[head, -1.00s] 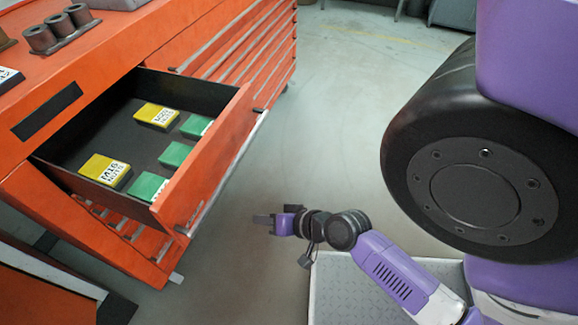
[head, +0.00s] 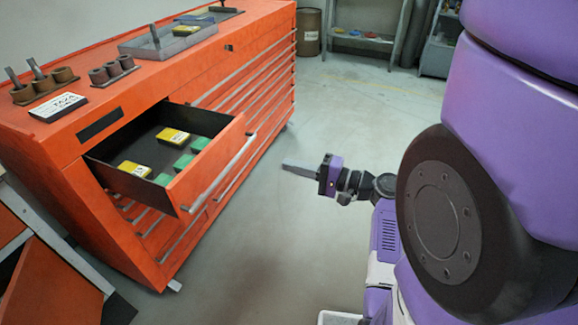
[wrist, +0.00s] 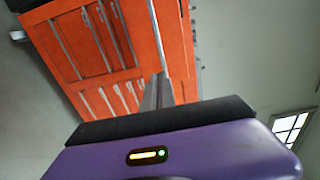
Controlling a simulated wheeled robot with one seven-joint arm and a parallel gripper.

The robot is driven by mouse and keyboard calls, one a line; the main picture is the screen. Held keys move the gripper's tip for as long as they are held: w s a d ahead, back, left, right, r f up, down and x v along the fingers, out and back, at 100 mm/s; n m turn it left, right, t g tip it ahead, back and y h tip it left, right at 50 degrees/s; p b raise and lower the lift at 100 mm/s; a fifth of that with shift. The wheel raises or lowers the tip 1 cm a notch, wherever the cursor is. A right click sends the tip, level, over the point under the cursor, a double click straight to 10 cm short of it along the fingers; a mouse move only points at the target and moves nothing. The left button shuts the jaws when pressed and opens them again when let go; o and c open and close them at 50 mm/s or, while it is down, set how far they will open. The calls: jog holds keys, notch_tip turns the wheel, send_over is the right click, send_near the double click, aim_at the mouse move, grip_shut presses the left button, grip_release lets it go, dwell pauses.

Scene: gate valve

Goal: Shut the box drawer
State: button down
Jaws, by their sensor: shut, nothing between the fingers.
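The box drawer (head: 190,192) stands pulled out of the orange tool cabinet (head: 140,262). Inside it lie yellow boxes (head: 173,137) and green boxes (head: 182,163). My gripper (head: 286,165) is shut and empty. It is in the open air to the right of the drawer front, apart from it, with its fingers pointing left toward the cabinet. In the wrist view the closed fingers (wrist: 157,92) overlap the orange cabinet front (wrist: 110,45); I cannot tell the gap there.
On the cabinet top are a grey tray (head: 168,42), dark holders with cylinders (head: 112,72) and a white label block (head: 58,107). An orange-and-grey panel (head: 50,285) stands at the lower left. The floor (head: 330,100) between the cabinet and my arm is clear.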

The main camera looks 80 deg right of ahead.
jog(key=x, duration=1.1)
jog(key=shift+w, duration=0.25)
jog(key=shift+d, duration=0.15)
jog(key=b, duration=0.9)
send_near(171, 138)
jog(key=x, duration=0.3)
jog(key=r+x, duration=0.1)
jog(key=x, duration=0.2)
jog(key=r+x, duration=0.1)
jog(key=x, duration=0.2)
jog(key=shift+w+d, duration=0.1)
jog(key=shift+w, duration=0.1)
jog(key=shift+w+r, duration=0.3)
